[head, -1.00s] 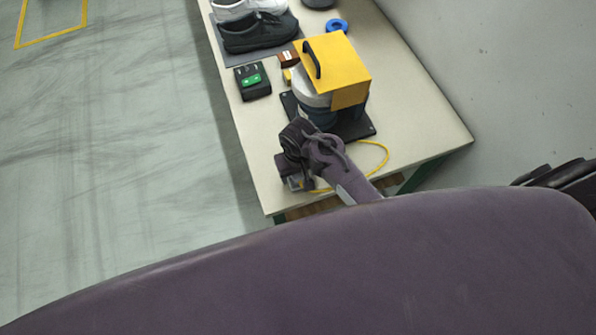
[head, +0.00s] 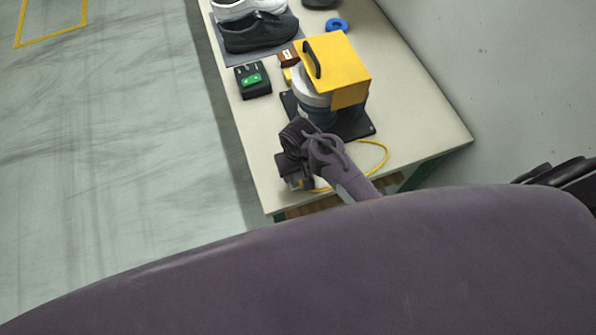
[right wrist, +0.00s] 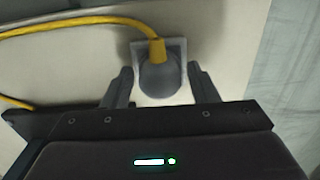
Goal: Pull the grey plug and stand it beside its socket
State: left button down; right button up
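The grey plug (right wrist: 161,80) shows in the right wrist view, round, with a yellow cable running from its top. It sits on a pale square socket plate (right wrist: 177,47) on the table. My right gripper (right wrist: 161,85) is open, with one finger on each side of the plug and a gap visible on both sides. In the head view my right gripper (head: 293,184) is over the near left corner of the table, and the plug is hidden there. My left gripper is not in view.
A yellow-topped machine (head: 340,62) on a dark base stands just beyond my right gripper. The yellow cable (head: 385,150) loops over the table (head: 430,125). A black box with a green switch (head: 252,80) and shoes (head: 258,32) are farther back.

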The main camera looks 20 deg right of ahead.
jog(key=c, duration=1)
jog(key=shift+r, duration=3)
jog(key=shift+c, duration=0.3)
